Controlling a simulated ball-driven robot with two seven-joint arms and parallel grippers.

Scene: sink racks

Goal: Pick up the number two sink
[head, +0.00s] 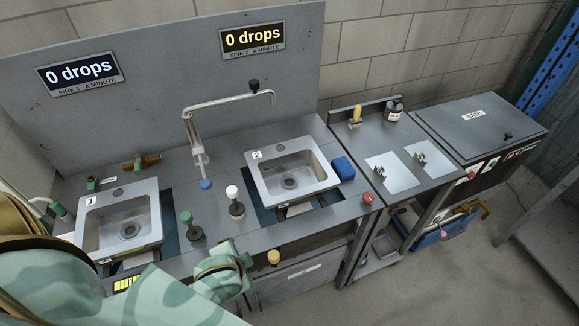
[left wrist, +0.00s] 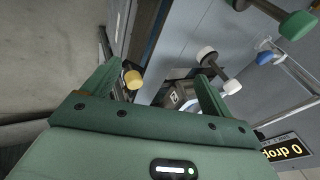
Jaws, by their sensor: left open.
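The number two sink (head: 290,166) is a steel basin with a "2" tag at its far left rim corner. It sits in the right-hand counter opening. My right gripper is not in view.
The number one sink (head: 122,225) sits at the left. Green (head: 190,225) and white (head: 235,199) knobs stand between the sinks. A yellow knob (head: 273,257) and red knob (head: 367,198) line the front. A tall faucet (head: 196,140) and blue sponge (head: 343,168) flank sink two.

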